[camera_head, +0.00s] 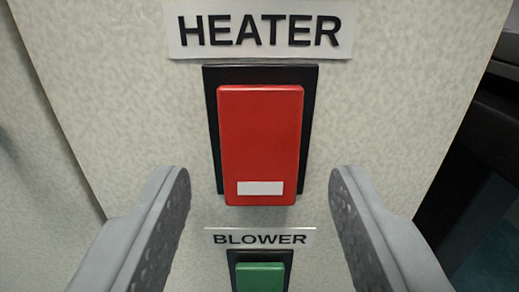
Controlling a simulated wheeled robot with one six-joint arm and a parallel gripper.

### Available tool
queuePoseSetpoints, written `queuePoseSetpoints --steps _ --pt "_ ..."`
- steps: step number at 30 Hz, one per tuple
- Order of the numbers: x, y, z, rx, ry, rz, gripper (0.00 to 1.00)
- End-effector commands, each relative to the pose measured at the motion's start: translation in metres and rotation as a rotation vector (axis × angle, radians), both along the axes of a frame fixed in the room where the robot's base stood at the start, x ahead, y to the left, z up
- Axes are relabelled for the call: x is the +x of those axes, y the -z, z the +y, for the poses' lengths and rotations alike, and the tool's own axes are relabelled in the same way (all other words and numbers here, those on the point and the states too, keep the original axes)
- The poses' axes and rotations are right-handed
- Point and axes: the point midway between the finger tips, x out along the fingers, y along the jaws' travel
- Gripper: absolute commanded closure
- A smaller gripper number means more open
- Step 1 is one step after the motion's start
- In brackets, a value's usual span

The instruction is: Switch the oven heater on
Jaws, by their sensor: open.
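The heater switch (261,135) is a red rocker in a black frame, with a white bar near its lower end. Its lower end seems to stand out from the panel. A white label reading HEATER (261,30) sits above it. My gripper (261,190) is open, with one grey finger to the left and one to the right of the switch's lower end. Nothing is between the fingers but the view of the switch and panel. I cannot tell whether the fingertips touch the panel.
A green switch (259,277) in a black frame sits below, under a label reading BLOWER (259,237); its lower part is cut off. The speckled pale panel (400,90) surrounds both switches. Dark equipment (490,150) lies beyond the panel's right edge.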

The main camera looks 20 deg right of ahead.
Motion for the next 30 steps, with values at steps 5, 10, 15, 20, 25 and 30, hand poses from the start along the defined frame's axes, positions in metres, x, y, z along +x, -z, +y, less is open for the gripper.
queuePoseSetpoints --steps 5,10,15,20,25,30 --pt "-0.0014 -0.0001 0.0011 0.000 0.000 0.000 0.51" --pt "-0.0014 0.0000 0.0010 0.000 0.001 0.000 0.51" --pt "-0.0013 0.0001 0.0009 0.000 0.001 0.000 0.80" --pt "-0.0013 0.0003 0.0009 0.000 0.001 -0.001 0.96" --pt "-0.0002 0.0031 0.0004 -0.016 0.002 -0.040 0.96" --pt "0.0000 0.0034 0.0005 -0.030 0.000 -0.086 0.96"
